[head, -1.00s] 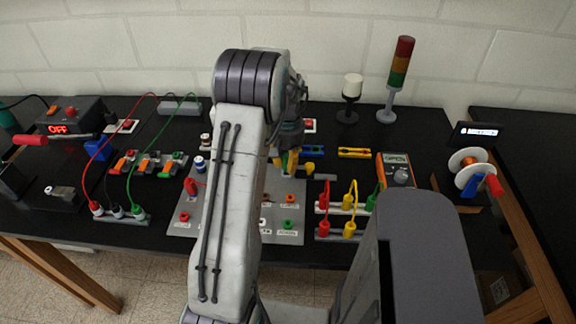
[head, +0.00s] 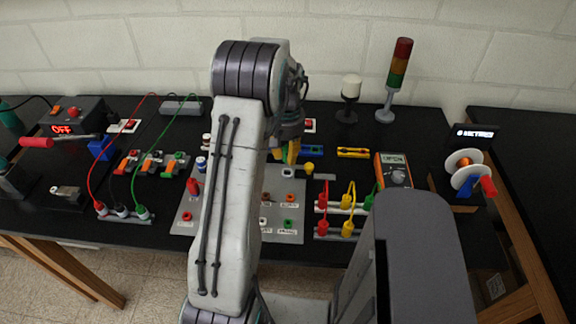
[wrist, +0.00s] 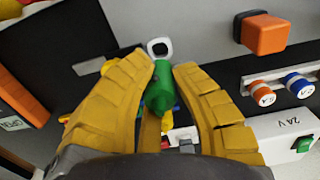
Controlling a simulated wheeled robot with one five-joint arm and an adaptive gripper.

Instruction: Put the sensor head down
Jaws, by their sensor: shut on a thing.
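My gripper (head: 288,152) hangs over the back middle of the black table, partly hidden by my arm.
A grey panel (head: 183,222) with coloured sockets lies in front of the gripper. A yellow block (head: 353,152), multimeter (head: 394,172) and wire spool (head: 466,170) stand to the right. A signal tower (head: 398,75) and white-topped lamp (head: 350,90) stand behind. Cabled terminals (head: 122,212) are left.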

